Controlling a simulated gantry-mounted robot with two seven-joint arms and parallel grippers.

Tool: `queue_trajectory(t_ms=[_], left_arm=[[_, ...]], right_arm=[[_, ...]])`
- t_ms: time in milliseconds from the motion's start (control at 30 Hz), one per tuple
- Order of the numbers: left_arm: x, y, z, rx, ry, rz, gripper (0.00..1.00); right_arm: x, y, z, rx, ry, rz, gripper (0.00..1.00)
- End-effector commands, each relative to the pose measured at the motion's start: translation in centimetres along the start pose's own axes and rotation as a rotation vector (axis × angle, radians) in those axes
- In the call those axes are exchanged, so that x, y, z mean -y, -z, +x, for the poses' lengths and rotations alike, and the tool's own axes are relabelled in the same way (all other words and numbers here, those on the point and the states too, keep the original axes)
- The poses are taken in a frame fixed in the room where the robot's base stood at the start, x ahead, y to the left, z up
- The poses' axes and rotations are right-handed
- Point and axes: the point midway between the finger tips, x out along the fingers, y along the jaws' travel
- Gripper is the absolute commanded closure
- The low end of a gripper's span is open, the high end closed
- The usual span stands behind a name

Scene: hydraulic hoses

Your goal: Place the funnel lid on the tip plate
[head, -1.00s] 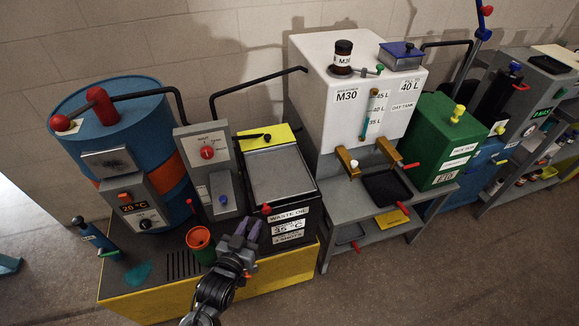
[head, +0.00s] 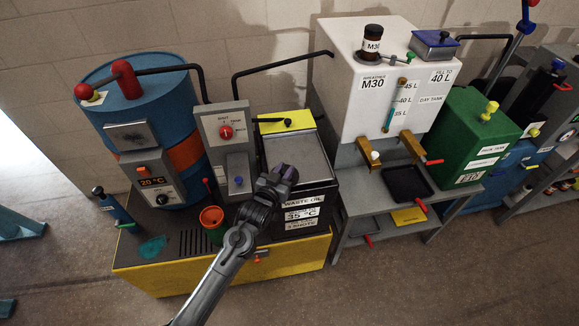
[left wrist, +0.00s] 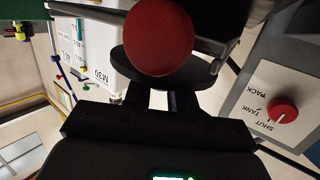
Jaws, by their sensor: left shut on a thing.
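My left gripper (head: 285,174) is over the panel's front edge and covers the front left corner. In the left wrist view a red ball knob (left wrist: 158,38) is close in front of the fingers, with a dark round disc (left wrist: 132,70) behind it. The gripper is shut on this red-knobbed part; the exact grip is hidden. I cannot tell for sure which part is the tip plate. My right gripper is out of view.
A yellow plate (head: 275,124) with a black handle is behind the grey panel. The white M30 tank (head: 355,85) stands to the right. A black pipe arches behind.

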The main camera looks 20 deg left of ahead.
Motion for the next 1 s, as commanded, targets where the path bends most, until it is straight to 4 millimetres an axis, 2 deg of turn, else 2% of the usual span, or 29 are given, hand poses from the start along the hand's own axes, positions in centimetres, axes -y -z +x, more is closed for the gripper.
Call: queue_trajectory(t_ms=[167,400,500,967,1000], left_arm=[[0.0,0.2,1.1,-0.001,0.0,-0.001,1.0],[0.0,0.3,4.4,0.001,0.0,-0.001,1.0],[0.0,-0.8,4.3,0.002,0.0,-0.001,1.0],[0.0,-1.2,4.4,0.001,0.0,0.0,1.0],[0.0,-1.2,4.4,0.001,0.0,0.0,0.74]], right_arm=[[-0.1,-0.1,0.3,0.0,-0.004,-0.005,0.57],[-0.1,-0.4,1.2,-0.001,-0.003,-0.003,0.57],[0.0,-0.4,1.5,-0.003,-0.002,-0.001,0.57],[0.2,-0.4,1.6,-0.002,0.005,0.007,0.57],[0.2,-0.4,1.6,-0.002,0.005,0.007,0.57]])
